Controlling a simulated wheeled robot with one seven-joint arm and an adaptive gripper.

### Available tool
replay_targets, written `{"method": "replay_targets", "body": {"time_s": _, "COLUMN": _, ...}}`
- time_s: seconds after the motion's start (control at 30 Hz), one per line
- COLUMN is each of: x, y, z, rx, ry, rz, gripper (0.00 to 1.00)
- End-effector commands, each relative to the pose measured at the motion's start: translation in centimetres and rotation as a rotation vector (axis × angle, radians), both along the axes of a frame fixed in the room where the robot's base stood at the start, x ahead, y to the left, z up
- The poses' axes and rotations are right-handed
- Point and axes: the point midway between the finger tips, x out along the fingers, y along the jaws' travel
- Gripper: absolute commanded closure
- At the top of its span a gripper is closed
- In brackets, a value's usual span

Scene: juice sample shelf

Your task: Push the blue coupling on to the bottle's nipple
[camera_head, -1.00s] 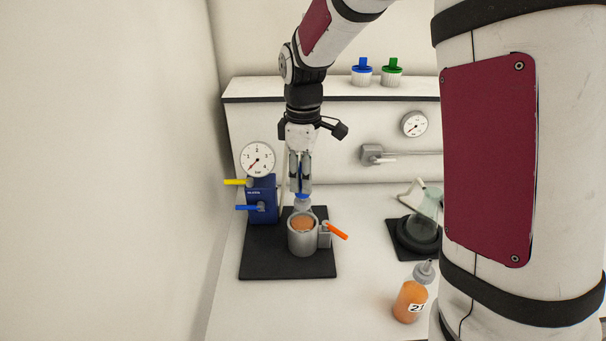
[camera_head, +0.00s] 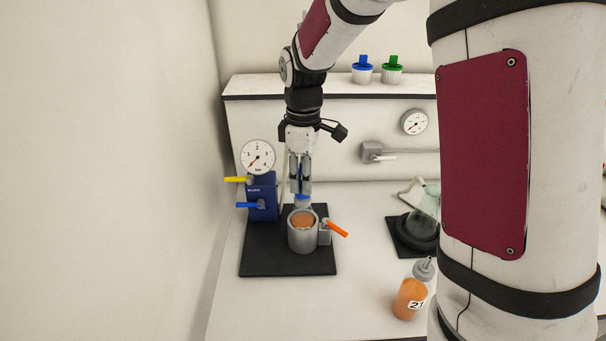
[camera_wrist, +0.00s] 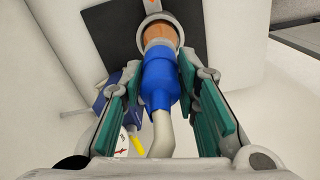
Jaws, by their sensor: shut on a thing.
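The blue coupling (camera_head: 302,197) is between the fingers of my gripper (camera_head: 301,188), which is shut on it. In the wrist view the coupling (camera_wrist: 161,80) sits between the green finger pads of my gripper (camera_wrist: 160,75), with a pale hose (camera_wrist: 161,135) running from its near end. The bottle, with orange juice (camera_head: 303,220), stands in a grey cup-shaped holder (camera_head: 302,241). The coupling is right above the bottle's grey top. The nipple is hidden, and I cannot tell how far the coupling is over it.
The holder, with an orange lever (camera_head: 337,228), stands on a black mat (camera_head: 265,262). A blue box (camera_head: 262,197) with a gauge (camera_head: 258,157) is close on the left. Bottle 21 (camera_head: 410,297) and a black-based glass vessel (camera_head: 416,234) stand right. Bench between is clear.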

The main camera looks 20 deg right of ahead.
Motion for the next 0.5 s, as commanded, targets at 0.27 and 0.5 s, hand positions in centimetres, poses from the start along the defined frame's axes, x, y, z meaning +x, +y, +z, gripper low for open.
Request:
{"method": "replay_targets", "body": {"time_s": 0.27, "x": 0.01, "y": -0.01, "z": -0.40, "rx": 0.000, "ry": 0.000, "rz": 0.000, "gripper": 1.00}}
{"method": "replay_targets", "body": {"time_s": 0.5, "x": 0.00, "y": 0.00, "z": -0.38, "rx": 0.000, "ry": 0.000, "rz": 0.000, "gripper": 0.48}}
